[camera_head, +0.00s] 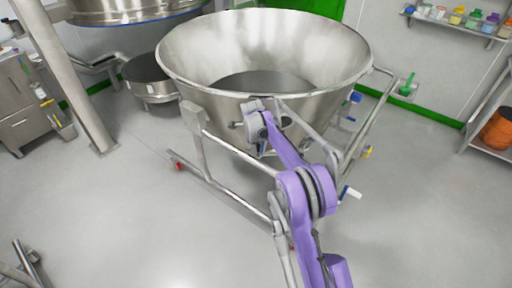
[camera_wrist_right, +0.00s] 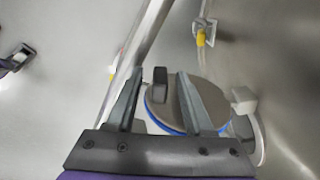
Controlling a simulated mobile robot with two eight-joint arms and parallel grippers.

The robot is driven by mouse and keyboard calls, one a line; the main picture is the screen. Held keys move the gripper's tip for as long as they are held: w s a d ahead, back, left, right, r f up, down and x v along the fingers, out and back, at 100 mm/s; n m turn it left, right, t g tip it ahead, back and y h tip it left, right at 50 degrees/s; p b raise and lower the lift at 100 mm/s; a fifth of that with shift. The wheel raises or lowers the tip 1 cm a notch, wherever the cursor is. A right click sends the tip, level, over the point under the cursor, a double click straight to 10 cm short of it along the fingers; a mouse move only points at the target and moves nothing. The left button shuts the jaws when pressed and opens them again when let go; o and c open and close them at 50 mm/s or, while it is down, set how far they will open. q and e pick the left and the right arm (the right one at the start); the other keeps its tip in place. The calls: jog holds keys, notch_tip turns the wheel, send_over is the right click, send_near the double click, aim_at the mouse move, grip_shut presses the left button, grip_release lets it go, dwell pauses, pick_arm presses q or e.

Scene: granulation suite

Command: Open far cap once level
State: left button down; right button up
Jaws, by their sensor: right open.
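A grey round cap (camera_wrist_right: 212,104) with a blue rim lies below my right gripper (camera_wrist_right: 161,72) in the right wrist view. A dark upright tab (camera_wrist_right: 160,88) on it shows between the two fingers. The fingers are open, and no contact with the tab can be made out. The right finger hides part of the cap. In the head view my purple right arm reaches to the front of a large steel bowl (camera_head: 180,62), with its wrist against the bowl's near side; the fingertips are hard to make out there. My left gripper is not in view.
The bowl sits in a tubular wheeled frame (camera_head: 232,150). A white bracket (camera_wrist_right: 243,101) is right of the cap, and a steel tube (camera_wrist_right: 150,30) runs at upper left. A steel column (camera_head: 75,80) stands at left.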

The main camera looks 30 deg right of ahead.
jog(key=shift+f, duration=0.1)
grip_shut()
dwell(1.4)
